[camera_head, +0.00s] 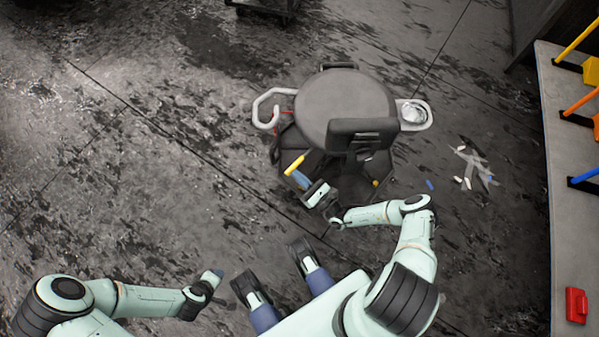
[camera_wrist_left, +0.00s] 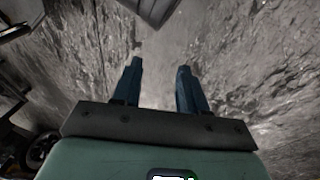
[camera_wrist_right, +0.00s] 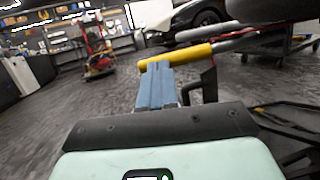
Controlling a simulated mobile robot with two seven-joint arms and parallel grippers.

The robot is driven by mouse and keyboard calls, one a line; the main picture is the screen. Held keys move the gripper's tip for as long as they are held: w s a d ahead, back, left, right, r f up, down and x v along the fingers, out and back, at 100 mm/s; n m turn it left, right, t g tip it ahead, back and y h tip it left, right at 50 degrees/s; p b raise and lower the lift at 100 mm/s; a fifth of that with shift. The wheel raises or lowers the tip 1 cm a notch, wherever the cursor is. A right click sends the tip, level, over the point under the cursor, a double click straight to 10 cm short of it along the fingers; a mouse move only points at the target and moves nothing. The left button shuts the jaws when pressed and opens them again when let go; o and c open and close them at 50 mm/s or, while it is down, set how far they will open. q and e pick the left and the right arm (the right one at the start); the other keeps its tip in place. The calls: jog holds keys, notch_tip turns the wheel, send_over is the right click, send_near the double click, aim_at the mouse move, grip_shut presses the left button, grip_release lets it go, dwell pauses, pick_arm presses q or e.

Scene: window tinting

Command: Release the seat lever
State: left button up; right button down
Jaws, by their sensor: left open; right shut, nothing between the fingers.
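A rolling stool with a round grey seat (camera_head: 345,105) stands ahead of me. Its seat lever has a yellow grip (camera_head: 294,166) that sticks out at the near left, below the seat. My right gripper (camera_head: 300,181) is shut and empty, with its blue fingertips right at the yellow grip. In the right wrist view the yellow grip (camera_wrist_right: 175,55) lies across the tips of the shut fingers (camera_wrist_right: 156,75); I cannot tell whether they touch. My left gripper (camera_head: 216,276) is low at the left, away from the stool. Its fingers are apart and empty in the left wrist view (camera_wrist_left: 160,80).
The stool has a small backrest (camera_head: 362,131), a white looped bar (camera_head: 262,108) on the left and a metal dish (camera_head: 413,113) on the right. Small scraps (camera_head: 471,165) lie on the floor. A bench (camera_head: 575,230) with coloured tools runs along the right. The left floor is clear.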

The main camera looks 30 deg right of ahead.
pick_arm(q)
jog(key=r, duration=0.1)
jog(key=s+d+r+p, duration=0.1)
jog(key=s, duration=0.1)
jog(key=shift+d+r, duration=0.25)
jog(key=shift+r, duration=0.15)
pick_arm(e)
notch_tip(320, 180, up, 3)
jog(key=shift+s+f+m, duration=0.15)
jog(key=shift+f+m, duration=0.05)
jog(key=shift+m, duration=0.3)
pick_arm(q)
jog(key=shift+w+a+f+b, duration=0.8)
jog(key=shift+a+f, duration=0.2)
jog(key=shift+f, duration=0.15)
pick_arm(e)
jog(key=f+v, duration=0.3)
jog(key=v, duration=0.9)
jog(key=shift+a, duration=0.2)
